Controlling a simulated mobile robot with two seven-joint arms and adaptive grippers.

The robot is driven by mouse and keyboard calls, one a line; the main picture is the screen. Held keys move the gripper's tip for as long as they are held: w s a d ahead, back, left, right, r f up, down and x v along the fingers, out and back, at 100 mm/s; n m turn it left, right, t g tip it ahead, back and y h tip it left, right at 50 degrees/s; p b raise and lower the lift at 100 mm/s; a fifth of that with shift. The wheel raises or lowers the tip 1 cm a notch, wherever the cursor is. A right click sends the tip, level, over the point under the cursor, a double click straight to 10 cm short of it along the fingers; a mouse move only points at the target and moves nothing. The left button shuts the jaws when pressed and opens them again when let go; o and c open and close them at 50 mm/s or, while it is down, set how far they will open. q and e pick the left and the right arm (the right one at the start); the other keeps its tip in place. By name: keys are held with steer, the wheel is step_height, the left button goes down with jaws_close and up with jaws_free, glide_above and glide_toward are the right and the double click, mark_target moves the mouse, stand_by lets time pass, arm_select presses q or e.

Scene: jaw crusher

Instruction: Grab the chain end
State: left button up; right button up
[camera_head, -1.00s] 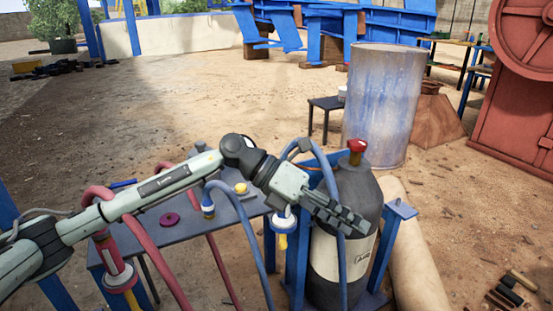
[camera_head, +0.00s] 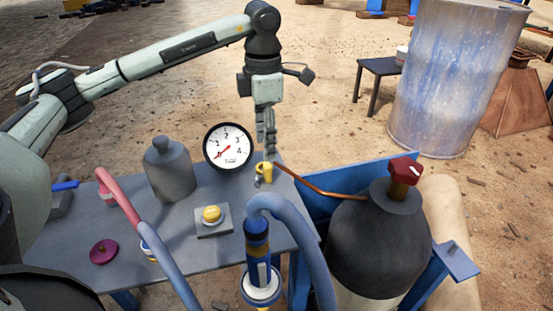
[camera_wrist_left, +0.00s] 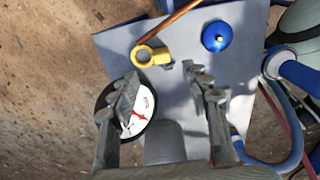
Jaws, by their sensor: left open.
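I cannot pick out a chain or a chain end for certain in either view. My left gripper (camera_head: 267,150) points down over the back edge of the grey table (camera_head: 185,262), just right of a round pressure gauge (camera_head: 229,147). Its fingers are spread and empty in the wrist view (camera_wrist_left: 160,75). A yellow ring fitting (camera_head: 264,171) with a copper pipe (camera_head: 318,184) lies just below the fingertips. The ring shows ahead of the fingers in the wrist view (camera_wrist_left: 150,56). My right gripper is not in view.
A dark gas cylinder (camera_head: 375,250) with a red valve stands right of the table. A blue hose (camera_head: 300,235) arches in front. A grey bottle (camera_head: 168,172), a yellow button (camera_head: 212,215) and a magenta disc (camera_head: 104,252) are on the table. A large drum (camera_head: 450,80) stands behind.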

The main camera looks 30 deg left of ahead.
mark_target(268, 165)
arm_select(q)
steer(key=f, duration=0.7)
steer(key=shift+d+f, duration=0.15)
steer(key=shift+d, duration=0.05)
steer(key=shift+c, duration=0.2)
jaws_close()
